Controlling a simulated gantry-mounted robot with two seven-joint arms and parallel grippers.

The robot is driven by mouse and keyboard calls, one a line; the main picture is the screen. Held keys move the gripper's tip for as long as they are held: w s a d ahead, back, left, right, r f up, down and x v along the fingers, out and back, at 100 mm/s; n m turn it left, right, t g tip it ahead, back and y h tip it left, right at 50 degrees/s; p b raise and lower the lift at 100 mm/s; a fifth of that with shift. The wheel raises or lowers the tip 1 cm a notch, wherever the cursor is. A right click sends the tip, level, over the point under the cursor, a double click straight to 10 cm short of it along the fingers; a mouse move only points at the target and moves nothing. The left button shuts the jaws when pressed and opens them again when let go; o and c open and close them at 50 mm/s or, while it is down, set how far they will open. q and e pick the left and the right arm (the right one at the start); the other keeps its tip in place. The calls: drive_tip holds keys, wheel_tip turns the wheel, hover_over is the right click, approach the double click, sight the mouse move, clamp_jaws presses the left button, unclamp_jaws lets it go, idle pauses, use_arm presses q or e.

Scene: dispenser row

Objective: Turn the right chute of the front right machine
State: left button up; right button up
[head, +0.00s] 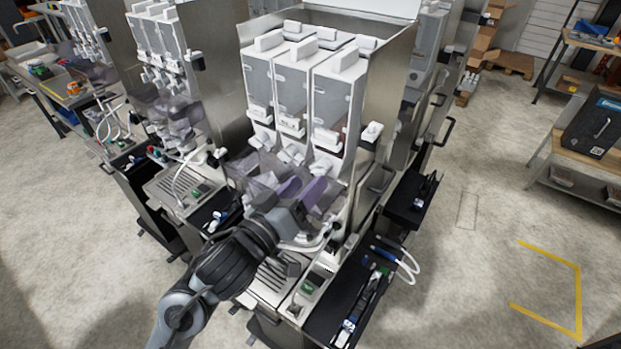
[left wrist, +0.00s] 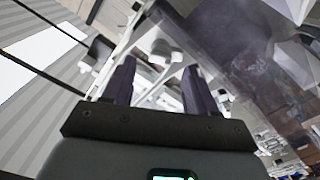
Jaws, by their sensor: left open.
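The front right machine (head: 318,85) stands in the middle of the head view, with three tall white hoppers. Below them sit small white chutes; the right chute (head: 322,164) is at the right end of this row. My left gripper (head: 302,188) is just below and in front of the chutes, over the clear bin area. Its two dark purple fingers are apart. In the left wrist view the fingers (left wrist: 158,80) point at a white chute part (left wrist: 164,52), which shows between and beyond them. I cannot tell whether they touch it. My right gripper is not in view.
A black side shelf (head: 350,300) with tools and a white hose (head: 408,265) is at the machine's lower right. Another dispenser machine (head: 160,45) stands to the left. The floor at right is clear up to a wooden bench (head: 575,150).

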sight(319, 169)
use_arm(q)
drive_tip(key=shift+x, duration=1.4)
drive_tip(key=c, duration=1.1)
drive_tip(key=shift+o, duration=0.2)
